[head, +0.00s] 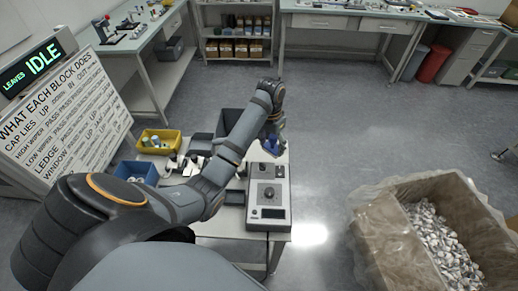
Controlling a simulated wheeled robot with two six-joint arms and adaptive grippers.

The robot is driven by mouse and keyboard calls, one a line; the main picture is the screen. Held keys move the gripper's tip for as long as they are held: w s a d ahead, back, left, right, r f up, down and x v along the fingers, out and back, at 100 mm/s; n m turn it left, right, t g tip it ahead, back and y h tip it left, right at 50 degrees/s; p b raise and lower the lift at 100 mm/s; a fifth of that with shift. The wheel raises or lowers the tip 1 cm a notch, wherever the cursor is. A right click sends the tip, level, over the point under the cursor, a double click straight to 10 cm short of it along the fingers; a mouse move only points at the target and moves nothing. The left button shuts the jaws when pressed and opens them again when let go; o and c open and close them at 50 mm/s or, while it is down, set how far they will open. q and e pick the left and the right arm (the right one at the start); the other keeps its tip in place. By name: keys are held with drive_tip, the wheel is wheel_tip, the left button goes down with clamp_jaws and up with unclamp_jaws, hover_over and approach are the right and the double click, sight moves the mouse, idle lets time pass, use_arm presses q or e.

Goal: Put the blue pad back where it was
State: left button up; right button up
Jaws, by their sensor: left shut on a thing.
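My left arm reaches from the lower left over the small work table (212,229). Its gripper (273,138) is shut on the blue pad (273,149), held above the back end of the grey control box (267,214). The arm and fingers hide part of the pad. I cannot tell whether the pad touches anything below it. The control box has dark round parts on top and a small display at its front. My right gripper is not in view.
A yellow bin (152,150) and a blue bin (124,171) stand on the table's left, with small parts and dark trays beside them. A sign board (62,122) stands at left. A plastic-lined carton (388,236) of small pieces stands right, with clear floor between.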

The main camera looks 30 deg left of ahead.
use_arm(q)
drive_tip(key=s+a+n+b, duration=0.1)
drive_tip(key=s+a+n, duration=0.4)
drive_tip(key=n, duration=0.4)
drive_tip(key=shift+s+a, duration=0.3)
drive_tip(key=shift+s, duration=0.4)
drive_tip(key=shift+w+f, duration=0.1)
drive_tip(key=shift+f, duration=0.1)
